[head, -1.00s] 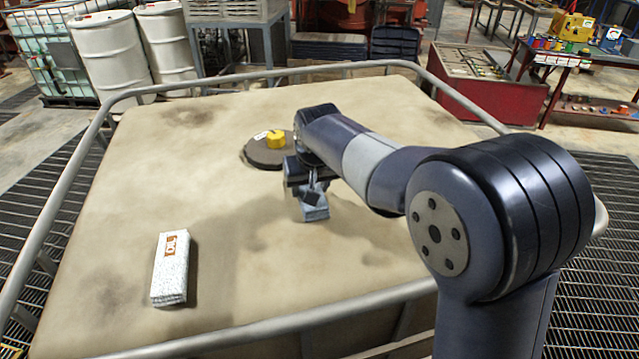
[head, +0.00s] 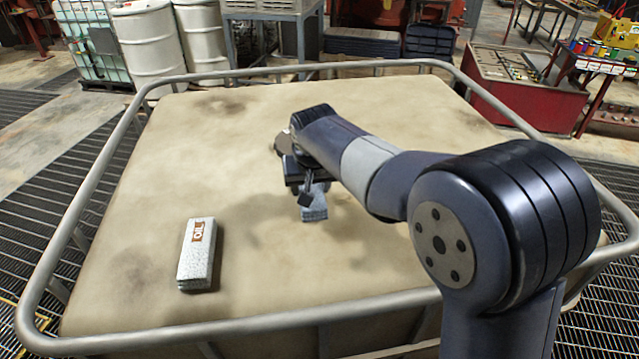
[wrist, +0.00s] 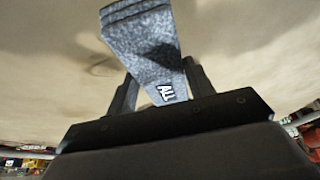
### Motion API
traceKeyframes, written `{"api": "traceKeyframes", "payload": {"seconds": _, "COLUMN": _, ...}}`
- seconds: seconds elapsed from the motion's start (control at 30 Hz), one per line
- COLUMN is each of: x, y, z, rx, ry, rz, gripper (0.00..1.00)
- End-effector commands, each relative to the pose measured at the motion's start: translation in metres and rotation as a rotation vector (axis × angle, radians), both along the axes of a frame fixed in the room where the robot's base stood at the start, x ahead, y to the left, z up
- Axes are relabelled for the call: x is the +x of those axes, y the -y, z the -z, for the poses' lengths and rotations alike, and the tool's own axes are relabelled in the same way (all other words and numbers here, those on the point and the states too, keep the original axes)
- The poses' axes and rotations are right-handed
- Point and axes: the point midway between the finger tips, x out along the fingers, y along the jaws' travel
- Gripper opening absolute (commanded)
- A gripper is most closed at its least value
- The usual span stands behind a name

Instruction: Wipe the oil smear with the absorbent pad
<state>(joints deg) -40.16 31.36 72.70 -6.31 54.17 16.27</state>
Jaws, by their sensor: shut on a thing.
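My gripper (head: 307,188) is shut on a grey pad (head: 314,208), held low over the tan top, right of its middle. I cannot tell whether the pad touches the top. In the wrist view the grey pad (wrist: 146,42) sticks out between the fingers, with white letters reading "ALL". A white speckled pad (head: 196,255) with a brown "OIL" label lies on the top, left of my gripper. A dark smear (head: 225,104) shows at the far left of the top, and a fainter one (head: 130,268) at the near left. I cannot tell which is the oil smear.
A metal rail (head: 110,160) runs around the tan top (head: 180,160). A dark round disc (head: 285,143) is mostly hidden behind my arm. White drums (head: 150,45) and a red cabinet (head: 510,90) stand beyond the rail. The left part of the top is mostly clear.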

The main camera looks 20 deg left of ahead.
Motion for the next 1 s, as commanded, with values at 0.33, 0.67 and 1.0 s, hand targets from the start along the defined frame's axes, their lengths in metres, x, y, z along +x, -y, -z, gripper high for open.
{"api": "traceKeyframes", "payload": {"seconds": 0.33, "x": -0.01, "y": -0.019, "z": 0.0, "rx": -0.002, "ry": -0.001, "rz": -0.001, "gripper": 0.32}}
{"api": "traceKeyframes", "payload": {"seconds": 0.67, "x": -0.021, "y": -0.04, "z": 0.001, "rx": -0.001, "ry": -0.001, "rz": -0.002, "gripper": 0.32}}
{"api": "traceKeyframes", "payload": {"seconds": 1.0, "x": -0.027, "y": -0.051, "z": 0.001, "rx": -0.002, "ry": -0.002, "rz": 0.0, "gripper": 0.32}}
